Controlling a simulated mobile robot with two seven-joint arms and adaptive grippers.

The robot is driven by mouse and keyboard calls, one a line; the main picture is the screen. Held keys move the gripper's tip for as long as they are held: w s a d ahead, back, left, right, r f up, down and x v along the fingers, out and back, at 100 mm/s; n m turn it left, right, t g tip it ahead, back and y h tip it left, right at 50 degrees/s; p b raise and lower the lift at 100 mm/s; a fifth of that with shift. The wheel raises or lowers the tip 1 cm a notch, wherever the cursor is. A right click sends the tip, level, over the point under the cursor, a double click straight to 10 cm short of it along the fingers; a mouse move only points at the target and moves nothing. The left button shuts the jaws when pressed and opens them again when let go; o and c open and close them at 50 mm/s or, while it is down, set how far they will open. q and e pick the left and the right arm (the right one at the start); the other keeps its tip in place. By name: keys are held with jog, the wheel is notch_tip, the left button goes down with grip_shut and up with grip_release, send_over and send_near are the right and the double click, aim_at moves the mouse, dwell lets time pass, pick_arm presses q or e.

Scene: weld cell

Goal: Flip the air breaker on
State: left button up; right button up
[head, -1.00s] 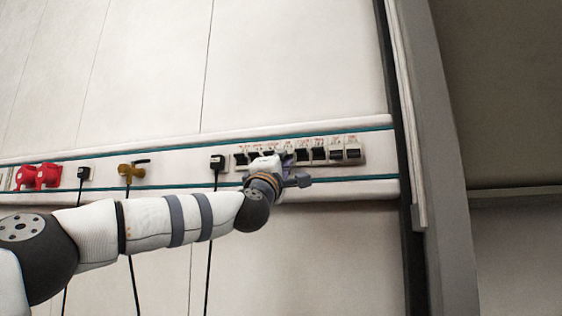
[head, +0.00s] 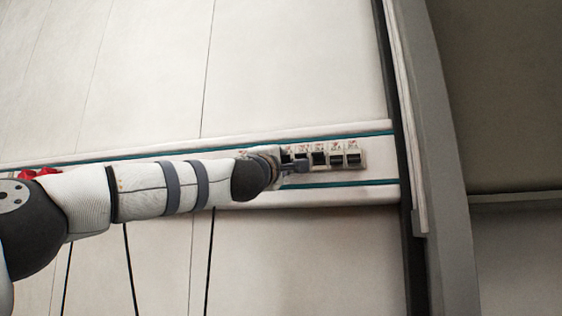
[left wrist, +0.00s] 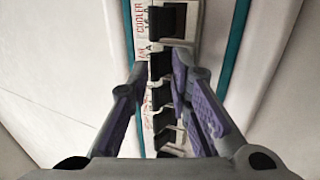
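The row of breakers (head: 336,159) sits at the right end of the wall rail, with red lettering above black switches. In the left wrist view the row runs down the middle, and a breaker labelled COOLER (left wrist: 171,22) is at the top. The other labels are too blurred or covered to read, so I cannot tell which breaker is the air one. My left gripper (left wrist: 160,75) is open, its purple-padded fingers on either side of the row, with black switches between them. In the head view the left gripper (head: 293,167) covers the row's left part. The right gripper is out of view.
The rail (head: 380,191) with teal stripes runs across the pale wall. Red sockets (head: 38,172) show at far left, partly behind my arm. Black cables (head: 131,270) hang below. A grey post (head: 440,150) stands right of the rail.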

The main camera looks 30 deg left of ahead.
pick_arm(q)
jog(key=v, duration=1.2)
